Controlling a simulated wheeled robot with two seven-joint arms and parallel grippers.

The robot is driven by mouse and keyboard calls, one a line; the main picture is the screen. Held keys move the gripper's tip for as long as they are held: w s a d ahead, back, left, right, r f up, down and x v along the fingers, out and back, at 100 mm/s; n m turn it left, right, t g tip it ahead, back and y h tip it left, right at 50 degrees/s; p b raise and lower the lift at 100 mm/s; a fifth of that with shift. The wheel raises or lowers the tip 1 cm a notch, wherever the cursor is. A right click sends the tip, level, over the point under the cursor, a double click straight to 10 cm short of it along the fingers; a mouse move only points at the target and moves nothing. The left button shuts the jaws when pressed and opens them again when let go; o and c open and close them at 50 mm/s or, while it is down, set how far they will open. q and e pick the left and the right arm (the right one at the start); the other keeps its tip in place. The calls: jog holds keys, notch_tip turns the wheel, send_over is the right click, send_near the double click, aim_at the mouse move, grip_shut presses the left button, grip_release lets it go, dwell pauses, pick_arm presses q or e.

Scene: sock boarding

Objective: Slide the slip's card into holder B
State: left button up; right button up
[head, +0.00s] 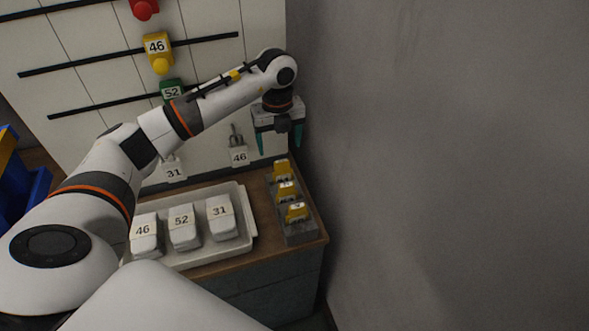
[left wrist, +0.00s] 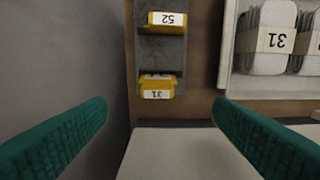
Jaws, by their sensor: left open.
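My left gripper (head: 280,146) has teal fingers spread apart with nothing between them. It hangs in front of the white board, above the far end of the grey rack (head: 300,230). The rack holds yellow cards in a row: a far one (head: 282,167), a middle one (head: 287,189) and a near one (head: 296,211). In the left wrist view my left gripper (left wrist: 160,103) is open, with a card marked 31 (left wrist: 157,94) and a card marked 52 (left wrist: 167,19) beyond the fingertips. I cannot read a holder letter B. My right gripper is out of view.
A white tray (head: 251,222) holds white bundles marked 46, 52 and 31. The white board (head: 110,100) carries dark rails with a yellow 46 tag (head: 158,47) and a green 52 tag (head: 172,92). A 46 tag (head: 239,157) hangs lower. A grey wall (head: 450,150) stands close at right.

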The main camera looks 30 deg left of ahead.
aim_at(282, 163)
pick_arm(q)
notch_tip(282, 163, down, 4)
jog(key=shift+p, duration=0.35)
jog(key=shift+d+f, duration=0.15)
jog(key=shift+f, duration=0.35)
jog(key=f+p, duration=0.1)
jog(key=f, duration=0.2)
jog(key=shift+d+f+p, duration=0.2)
jog(key=shift+f+p, duration=0.15)
jog(key=shift+p, duration=0.05)
jog(key=shift+f, duration=0.5)
jog(key=c, duration=0.9)
jog(key=shift+c, duration=0.8)
jog(key=shift+r, duration=0.15)
